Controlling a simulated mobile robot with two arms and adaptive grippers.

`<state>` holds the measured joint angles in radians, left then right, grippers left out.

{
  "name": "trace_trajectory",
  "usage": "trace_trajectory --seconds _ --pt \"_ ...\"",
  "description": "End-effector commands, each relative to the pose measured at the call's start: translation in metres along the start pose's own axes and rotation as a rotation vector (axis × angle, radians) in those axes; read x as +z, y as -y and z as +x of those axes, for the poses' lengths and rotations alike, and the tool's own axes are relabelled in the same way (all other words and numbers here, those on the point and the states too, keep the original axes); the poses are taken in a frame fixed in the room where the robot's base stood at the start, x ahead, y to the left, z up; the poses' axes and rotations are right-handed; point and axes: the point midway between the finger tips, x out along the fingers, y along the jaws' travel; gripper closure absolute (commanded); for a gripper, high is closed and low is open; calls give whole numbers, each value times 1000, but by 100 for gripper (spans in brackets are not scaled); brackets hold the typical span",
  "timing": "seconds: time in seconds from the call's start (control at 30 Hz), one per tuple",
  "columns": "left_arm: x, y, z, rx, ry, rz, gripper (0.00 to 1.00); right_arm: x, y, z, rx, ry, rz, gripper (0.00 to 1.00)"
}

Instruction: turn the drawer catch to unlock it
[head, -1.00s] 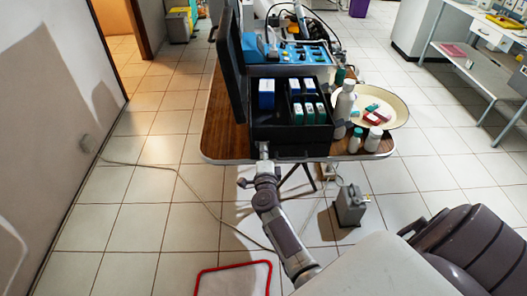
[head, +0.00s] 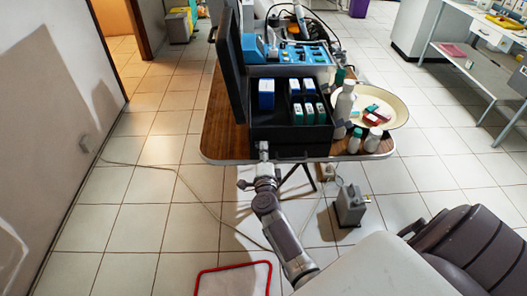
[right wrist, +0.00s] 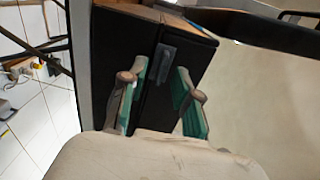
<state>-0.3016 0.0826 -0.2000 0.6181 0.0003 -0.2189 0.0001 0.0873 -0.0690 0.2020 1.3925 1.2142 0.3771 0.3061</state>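The black case (head: 262,133) stands on the wooden table, with its lid upright on the left. In the right wrist view its dark front (right wrist: 125,48) is split by a seam. The drawer catch, a small dark grey bar (right wrist: 167,66), lies at that seam. My right gripper (right wrist: 161,80) is open, with one green-padded finger on each side of the catch. The catch shows between the fingertips, and I see no finger touching it. In the head view my right gripper (head: 263,150) is at the case's front, left part. The catch is hidden there. My left gripper is not in view.
White bottles (head: 345,104) and a cream tray (head: 396,109) stand right of the case. A blue-panelled unit (head: 292,55) is behind it. A grey box (head: 350,207) stands on the floor. The tiled floor on the left is mostly clear.

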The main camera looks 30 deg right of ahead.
Motion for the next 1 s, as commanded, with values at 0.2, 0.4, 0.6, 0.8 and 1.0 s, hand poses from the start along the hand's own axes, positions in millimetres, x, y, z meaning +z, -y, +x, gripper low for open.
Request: trace_trajectory --seconds 0.2,0.4,0.6,0.8,1.0 --pt "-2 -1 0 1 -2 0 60 0 -2 -38 4 0 1 69" --pt "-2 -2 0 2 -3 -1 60 -1 -1 -63 2 -1 0 69" --pt "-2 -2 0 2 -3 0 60 0 0 -70 1 -1 1 69" --pt "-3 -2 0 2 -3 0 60 0 -1 -69 1 -1 1 69" --pt "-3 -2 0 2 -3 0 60 0 -1 -69 2 -1 0 69"
